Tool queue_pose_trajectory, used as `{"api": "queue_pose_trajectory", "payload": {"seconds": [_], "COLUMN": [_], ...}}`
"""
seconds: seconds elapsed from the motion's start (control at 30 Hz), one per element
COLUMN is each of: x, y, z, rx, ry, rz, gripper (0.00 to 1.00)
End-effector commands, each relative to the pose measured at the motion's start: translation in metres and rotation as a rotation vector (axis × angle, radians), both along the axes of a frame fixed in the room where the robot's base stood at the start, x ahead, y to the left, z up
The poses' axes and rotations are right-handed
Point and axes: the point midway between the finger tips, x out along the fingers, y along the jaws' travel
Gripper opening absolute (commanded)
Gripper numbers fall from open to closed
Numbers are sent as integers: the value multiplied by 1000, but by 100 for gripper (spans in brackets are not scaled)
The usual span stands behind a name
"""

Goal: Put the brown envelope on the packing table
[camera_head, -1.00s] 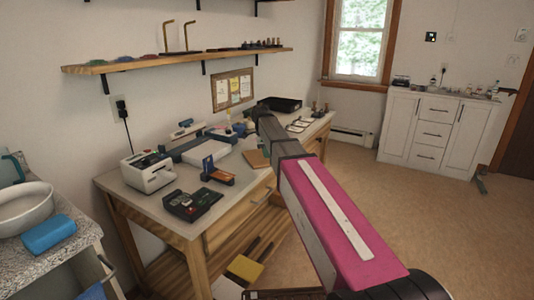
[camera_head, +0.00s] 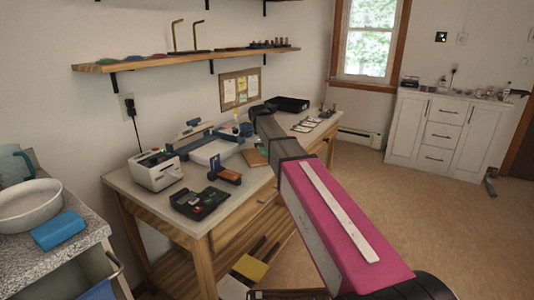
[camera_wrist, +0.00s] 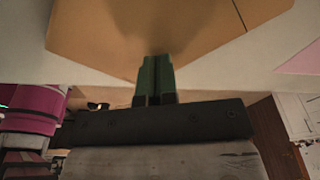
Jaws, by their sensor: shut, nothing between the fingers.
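The packing table (camera_head: 128,189) has a pale top and a wooden frame and runs along the left wall. A flat brown piece, likely the brown envelope (camera_head: 254,158), lies on its top beside my arm. In the wrist view a large flat brown surface, likely the same envelope (camera_wrist: 95,32), lies over the pale top just beyond my fingertips. My gripper (camera_wrist: 156,65) is shut, its green fingers together and empty. Whether the tips touch the brown surface I cannot tell. In the head view my arm reaches over the table and hides the fingers.
A white label printer (camera_head: 155,171), a dark keypad device (camera_head: 199,202) and an orange-and-black tool (camera_head: 225,173) stand on the table. A black tray (camera_head: 288,104) sits at its far end. A wall shelf (camera_head: 190,58) hangs above. Open floor (camera_head: 400,215) lies to the right.

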Motion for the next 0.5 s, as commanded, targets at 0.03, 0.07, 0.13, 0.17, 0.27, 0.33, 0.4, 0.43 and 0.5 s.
{"api": "queue_pose_trajectory", "payload": {"seconds": [0.03, 0.07, 0.13, 0.17, 0.27, 0.33, 0.4, 0.43, 0.5], "x": [1, 1, 0, 0, 1, 2, 2, 3, 4], "y": [2, 1, 1, 0, 1, 2, 4, 5, 8], "z": [3, 4, 6, 7, 14, 22, 33, 38, 51], "rx": [4, 3, 2, 2, 2, 1, 1, 0, 1], "ry": [1, 0, 1, 0, -1, -1, -1, -2, -2], "rz": [2, 2, 1, 0, 0, -1, -1, -1, 0], "gripper": [0, 0, 0, 0, 0, 0, 0, 0, 0]}}
